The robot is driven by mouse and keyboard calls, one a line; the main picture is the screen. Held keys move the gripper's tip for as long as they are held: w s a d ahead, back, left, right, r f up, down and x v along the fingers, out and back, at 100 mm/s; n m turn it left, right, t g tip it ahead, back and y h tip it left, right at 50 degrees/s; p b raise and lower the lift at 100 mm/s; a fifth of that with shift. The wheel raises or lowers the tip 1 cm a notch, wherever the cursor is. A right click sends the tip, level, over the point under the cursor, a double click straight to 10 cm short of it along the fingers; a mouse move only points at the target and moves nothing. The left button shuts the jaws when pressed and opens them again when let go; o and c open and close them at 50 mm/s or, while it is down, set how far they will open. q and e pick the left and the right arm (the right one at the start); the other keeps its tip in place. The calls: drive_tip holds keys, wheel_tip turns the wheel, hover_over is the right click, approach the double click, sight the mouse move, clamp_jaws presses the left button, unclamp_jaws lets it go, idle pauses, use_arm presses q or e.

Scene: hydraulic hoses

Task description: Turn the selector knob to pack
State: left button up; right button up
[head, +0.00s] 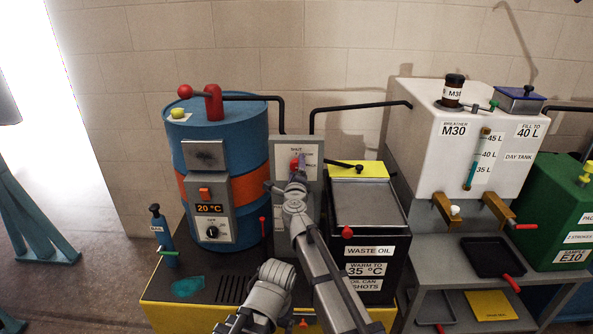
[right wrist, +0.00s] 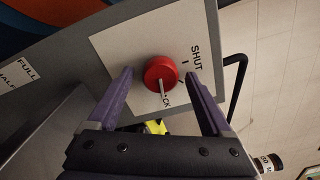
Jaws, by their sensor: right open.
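The selector knob (right wrist: 161,70) is round and red, with a pale pointer line on it. It sits on a white label plate (right wrist: 122,45) on a grey panel (head: 287,145). In the right wrist view the pointer line points down toward partly hidden lettering ending in "CK"; "SHUT" stands to the right. The knob also shows in the head view (head: 294,163). My right gripper (right wrist: 160,76) is open, its purple fingers on either side of the knob with gaps between. It also shows in front of the panel in the head view (head: 297,173). My left gripper is not visible.
A blue drum (head: 217,130) with a heater box stands left of the panel. A white day tank (head: 425,150) is further right. A black pipe (right wrist: 236,100) runs beside the panel.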

drive_tip(key=s, duration=0.7)
drive_tip(key=shift+s, duration=0.4)
